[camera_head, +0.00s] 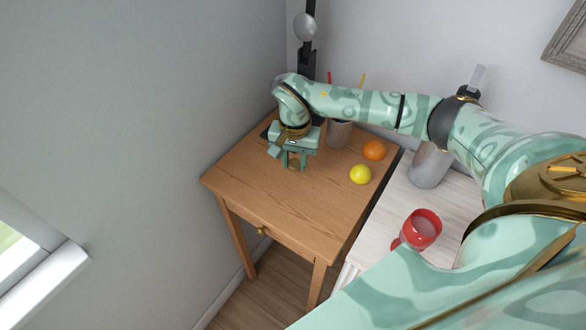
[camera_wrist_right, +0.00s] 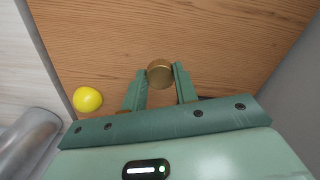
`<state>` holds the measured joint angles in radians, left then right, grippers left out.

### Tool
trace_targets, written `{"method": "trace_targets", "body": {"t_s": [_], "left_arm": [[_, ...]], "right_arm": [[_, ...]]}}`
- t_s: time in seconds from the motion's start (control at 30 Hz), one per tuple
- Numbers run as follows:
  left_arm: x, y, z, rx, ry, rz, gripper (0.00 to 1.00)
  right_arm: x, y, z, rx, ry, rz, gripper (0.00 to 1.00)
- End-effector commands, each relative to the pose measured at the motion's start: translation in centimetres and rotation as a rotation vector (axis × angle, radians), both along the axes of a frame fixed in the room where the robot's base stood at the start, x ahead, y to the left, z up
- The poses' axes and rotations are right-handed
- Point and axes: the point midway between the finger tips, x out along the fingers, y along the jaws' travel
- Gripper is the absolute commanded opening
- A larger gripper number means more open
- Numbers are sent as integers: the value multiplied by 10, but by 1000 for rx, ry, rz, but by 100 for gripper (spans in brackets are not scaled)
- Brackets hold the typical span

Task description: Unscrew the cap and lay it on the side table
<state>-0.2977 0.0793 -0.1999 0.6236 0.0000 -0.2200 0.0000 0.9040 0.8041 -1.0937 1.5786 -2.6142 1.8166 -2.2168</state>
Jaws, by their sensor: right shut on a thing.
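The cap (camera_wrist_right: 160,73) is a small round brass-coloured disc, held between the two green fingers of my right gripper (camera_wrist_right: 160,87). In the head view my right gripper (camera_head: 294,162) points down over the wooden side table (camera_head: 255,190), and the cap shows as a small brown-gold spot (camera_head: 293,167) between its fingertips. The cap is at or just above the tabletop; I cannot tell whether it touches. A grey bottle-like vessel (camera_head: 428,165) stands on the pale counter to the right, partly covered by my arm. My left gripper is not in view.
A yellow lemon (camera_head: 360,174) and an orange (camera_head: 374,149) lie on the side table right of the gripper. A grey cup (camera_head: 339,133) with sticks stands behind. A red glass (camera_head: 420,229) is on the pale counter (camera_head: 385,215). The table's front is clear.

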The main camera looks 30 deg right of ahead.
Motion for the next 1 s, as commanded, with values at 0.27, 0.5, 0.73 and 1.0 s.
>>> {"method": "trace_targets", "body": {"t_s": [0.27,0.5,0.73,1.0], "left_arm": [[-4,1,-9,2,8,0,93],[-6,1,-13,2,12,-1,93],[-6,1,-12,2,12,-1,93],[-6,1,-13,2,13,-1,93]], "right_arm": [[18,-7,-30,2,4,-1,2],[17,-7,-54,1,1,2,2],[17,-7,-54,0,0,2,2],[17,-7,-56,0,1,1,51]]}}
